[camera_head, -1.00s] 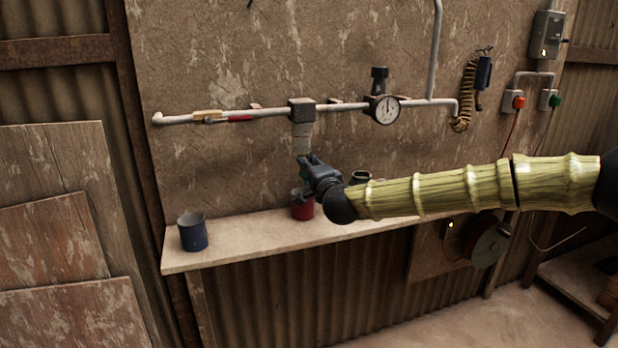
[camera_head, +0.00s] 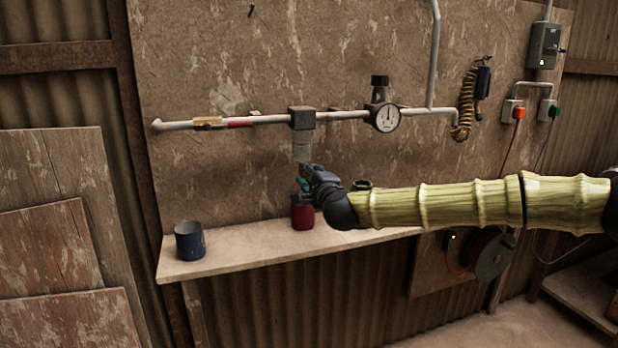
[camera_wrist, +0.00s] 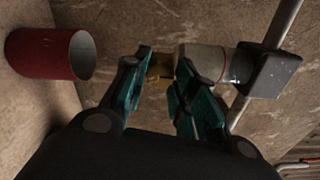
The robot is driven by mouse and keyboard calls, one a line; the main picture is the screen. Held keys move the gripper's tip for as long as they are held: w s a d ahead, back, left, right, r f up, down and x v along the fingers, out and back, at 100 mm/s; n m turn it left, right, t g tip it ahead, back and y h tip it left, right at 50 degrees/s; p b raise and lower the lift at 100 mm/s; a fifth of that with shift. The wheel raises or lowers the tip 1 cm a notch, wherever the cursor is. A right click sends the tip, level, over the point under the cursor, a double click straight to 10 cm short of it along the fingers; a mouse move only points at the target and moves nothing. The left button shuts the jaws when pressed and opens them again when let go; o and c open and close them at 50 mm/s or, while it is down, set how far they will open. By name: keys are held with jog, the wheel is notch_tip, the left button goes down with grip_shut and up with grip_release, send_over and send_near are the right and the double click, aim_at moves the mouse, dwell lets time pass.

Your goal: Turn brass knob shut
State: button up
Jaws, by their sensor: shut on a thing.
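The brass knob (camera_wrist: 163,66) sits at the lower end of a pale, cloudy bowl (camera_wrist: 205,62). In the head view this bowl (camera_head: 302,147) hangs under a dark square block (camera_head: 302,118) on the wall pipe. My gripper (camera_wrist: 164,62) is shut on the brass knob, with one teal finger on each side of it. In the head view my gripper (camera_head: 304,174) is just below the bowl, and the knob is hidden or too small to make out.
A red cup (camera_head: 303,213) stands on the shelf (camera_head: 230,258) beneath my gripper; a blue cup (camera_head: 190,240) stands at left. A dark-rimmed container (camera_head: 362,185) is partly behind my arm. A pressure gauge (camera_head: 387,117) and red-handled valve (camera_head: 240,124) are on the pipe.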

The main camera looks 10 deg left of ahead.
jog(key=shift+w+d, duration=0.1)
jog(key=o, duration=1)
jog(key=shift+d, duration=0.1)
jog(key=shift+o, duration=0.2)
jog(key=shift+a, duration=0.2)
jog(key=v, duration=1.2)
